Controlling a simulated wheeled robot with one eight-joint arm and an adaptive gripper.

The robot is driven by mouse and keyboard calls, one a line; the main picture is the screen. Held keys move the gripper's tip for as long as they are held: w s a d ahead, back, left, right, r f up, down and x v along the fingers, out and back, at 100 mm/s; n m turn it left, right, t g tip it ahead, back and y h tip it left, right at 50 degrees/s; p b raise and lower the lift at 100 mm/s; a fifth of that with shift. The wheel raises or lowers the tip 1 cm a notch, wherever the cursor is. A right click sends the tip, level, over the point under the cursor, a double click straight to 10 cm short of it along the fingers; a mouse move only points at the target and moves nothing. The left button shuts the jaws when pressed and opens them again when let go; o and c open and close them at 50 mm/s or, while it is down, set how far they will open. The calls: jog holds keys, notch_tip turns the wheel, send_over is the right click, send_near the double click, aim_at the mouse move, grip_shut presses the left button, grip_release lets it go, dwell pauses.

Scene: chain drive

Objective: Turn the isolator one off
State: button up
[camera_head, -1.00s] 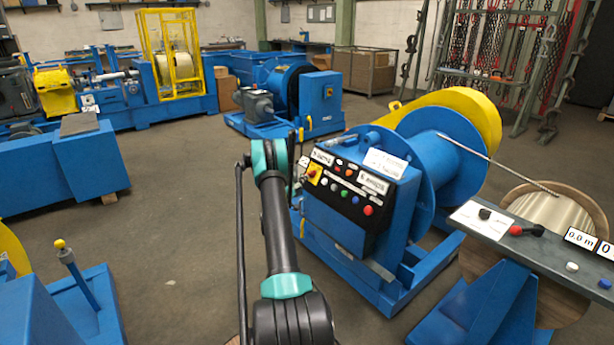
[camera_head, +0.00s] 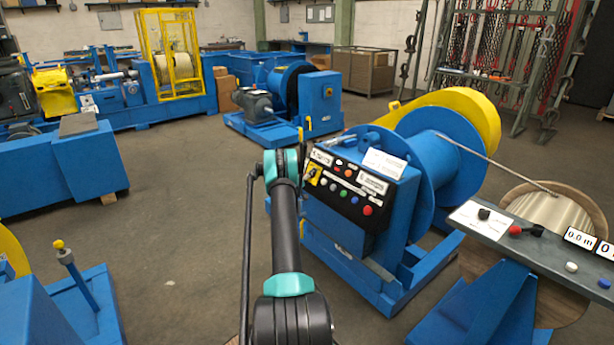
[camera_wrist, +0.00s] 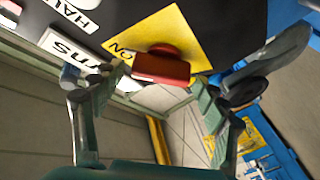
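The isolator is a red handle (camera_wrist: 162,68) on a yellow square plate (camera_wrist: 172,30), on the black face of the control panel. "ON" is lettered on the plate, left of the handle. In the wrist view my gripper (camera_wrist: 158,84) is open, with one finger to each side of the red handle. I cannot tell whether either finger touches it. In the head view the yellow plate (camera_head: 313,176) shows just right of my arm's end, with its handle covered by something dark.
The panel (camera_head: 345,195) also carries coloured buttons and white labels, close to the isolator. It sits on a blue winch with a large drum (camera_head: 440,165). A desk with levers (camera_head: 545,245) stands at right. Open floor (camera_head: 190,220) lies left of my arm.

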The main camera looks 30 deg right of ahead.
jog(key=c, duration=0.9)
jog(key=shift+c, duration=0.2)
jog(key=shift+n, duration=0.3)
jog(key=n+y, duration=0.2)
jog(key=n, duration=0.2)
jog(key=n+y, duration=0.3)
jog(key=n, duration=0.2)
jog(key=n+g+y, duration=0.1)
jog(key=n+y, duration=0.2)
jog(key=n, duration=0.1)
jog(key=shift+r, duration=0.15)
jog(key=shift+n+g+y, duration=0.7)
jog(key=shift+n+g, duration=0.4)
jog(key=shift+n, duration=0.6)
